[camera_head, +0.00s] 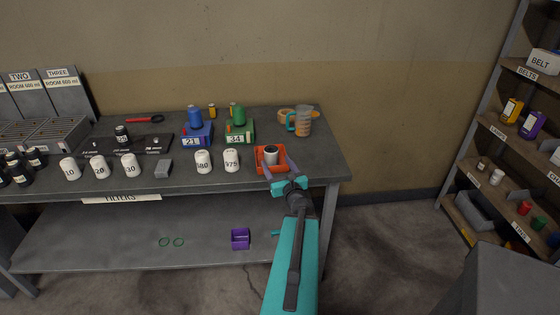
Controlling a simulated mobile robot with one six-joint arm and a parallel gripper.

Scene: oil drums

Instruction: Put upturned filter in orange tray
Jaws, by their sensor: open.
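A white filter with a dark open end facing up (271,156) stands in the orange tray (263,169) at the front right of the workbench. My gripper (279,169) is over the near side of the tray. Whether a finger touches the tray or the filter cannot be told. Part of the tray's near right side is hidden by my gripper.
White filters marked 580 (203,162) and 575 (231,160) stand left of the tray. A purple bin (240,239) sits on the lower shelf.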

